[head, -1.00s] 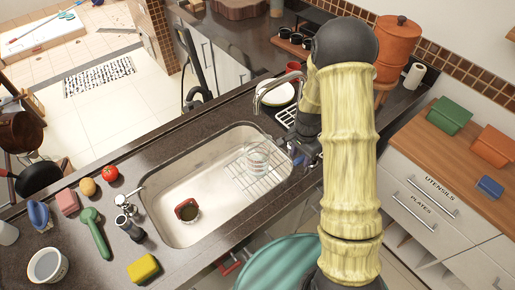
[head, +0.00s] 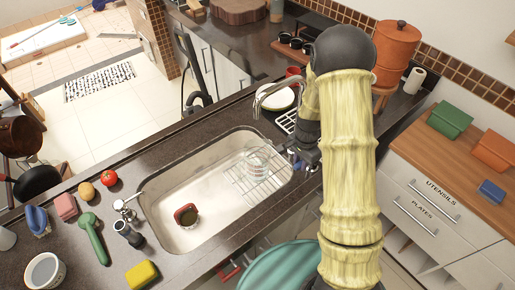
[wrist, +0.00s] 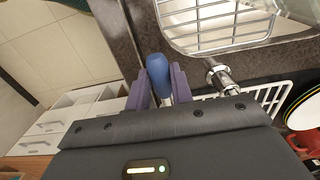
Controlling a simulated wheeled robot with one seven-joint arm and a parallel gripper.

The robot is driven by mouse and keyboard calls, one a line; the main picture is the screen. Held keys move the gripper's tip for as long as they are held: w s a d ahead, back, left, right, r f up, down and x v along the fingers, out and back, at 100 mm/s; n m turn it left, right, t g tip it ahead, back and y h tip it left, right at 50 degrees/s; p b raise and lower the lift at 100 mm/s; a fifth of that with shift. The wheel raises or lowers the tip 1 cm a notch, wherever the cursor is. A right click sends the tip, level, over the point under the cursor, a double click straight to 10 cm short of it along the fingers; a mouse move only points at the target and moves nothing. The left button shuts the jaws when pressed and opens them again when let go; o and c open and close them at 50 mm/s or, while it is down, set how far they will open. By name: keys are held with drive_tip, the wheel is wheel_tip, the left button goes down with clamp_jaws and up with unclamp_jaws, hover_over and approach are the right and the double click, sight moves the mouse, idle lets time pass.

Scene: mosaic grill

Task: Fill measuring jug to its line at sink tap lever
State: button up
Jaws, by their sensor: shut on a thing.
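The clear measuring jug (head: 257,160) stands on the wire rack at the right end of the sink (head: 205,225). The curved metal tap spout (head: 268,90) rises behind it. I cannot make out the jug's line, water level or any stream. In the wrist view, my gripper (wrist: 158,90) has its purple fingers closed on either side of the blue tap lever handle (wrist: 157,68). The tap's metal base (wrist: 222,76) is just right of it. In the head view my arm partly hides my gripper (head: 302,158), right of the sink.
A red-rimmed cup (head: 187,215) sits in the sink. A yellow sponge (head: 142,273), green brush (head: 93,235) and tomato (head: 109,178) lie on the left counter. A plate (head: 278,97) and dish rack (head: 288,120) are behind the tap. A round teal surface (head: 280,268) is in front.

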drive_tip(key=shift+r+p, duration=0.55)
drive_tip(key=shift+r, duration=0.35)
drive_tip(key=shift+s+a+f, duration=0.1)
drive_tip(key=shift+f, duration=0.2)
idle(2.0)
drive_tip(key=shift+f+b, duration=0.15)
drive_tip(key=shift+b, duration=0.15)
drive_tip(key=shift+w, duration=0.2)
idle(1.7)
drive_tip(key=shift+s+f+b, duration=0.15)
drive_tip(key=shift+f+b, duration=0.4)
drive_tip(key=shift+f, duration=0.1)
drive_tip(key=o, duration=0.9)
drive_tip(key=shift+r, duration=0.1)
drive_tip(key=shift+c, duration=0.2)
